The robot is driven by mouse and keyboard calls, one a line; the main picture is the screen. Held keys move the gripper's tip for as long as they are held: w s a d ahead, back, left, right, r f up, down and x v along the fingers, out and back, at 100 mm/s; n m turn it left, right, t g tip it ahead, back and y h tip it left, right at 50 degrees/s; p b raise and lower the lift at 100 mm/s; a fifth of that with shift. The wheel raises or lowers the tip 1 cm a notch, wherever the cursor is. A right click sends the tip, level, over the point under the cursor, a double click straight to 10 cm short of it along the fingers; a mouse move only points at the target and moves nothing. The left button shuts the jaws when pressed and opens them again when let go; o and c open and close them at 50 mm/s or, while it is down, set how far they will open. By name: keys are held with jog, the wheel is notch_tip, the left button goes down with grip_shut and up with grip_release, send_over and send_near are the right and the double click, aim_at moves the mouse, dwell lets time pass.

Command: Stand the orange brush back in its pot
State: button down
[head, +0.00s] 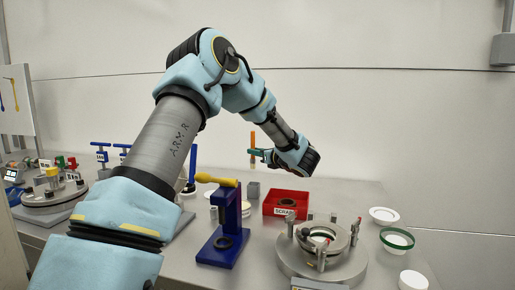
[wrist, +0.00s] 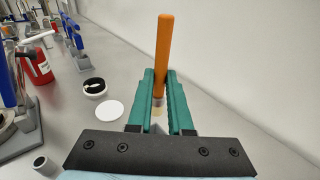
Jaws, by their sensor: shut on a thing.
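The orange brush (head: 253,140) is held upright in my gripper (head: 257,154), handle up, above the bench behind the red box. In the wrist view the orange handle (wrist: 165,45) rises from between the green fingers of my gripper (wrist: 160,92). A pale part of the brush shows below the fingers, and its lower end is partly hidden.
The red scrap box (head: 287,203) stands below my gripper. A blue stand with a yellow handle (head: 222,182) is left of it, and a round metal fixture (head: 322,252) is in front. A green-rimmed dish (head: 397,240) and white dish (head: 384,215) lie at right. A white disc (wrist: 109,110) lies flat.

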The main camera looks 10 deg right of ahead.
aim_at(255, 160)
jog(key=shift+f, duration=1.55)
notch_tip(255, 160, down, 6)
jog(key=b, duration=0.8)
jog(key=shift+r+b, duration=0.1)
jog(key=shift+b, duration=0.3)
jog(key=c, duration=0.8)
grip_release()
jog(key=shift+o, duration=0.2)
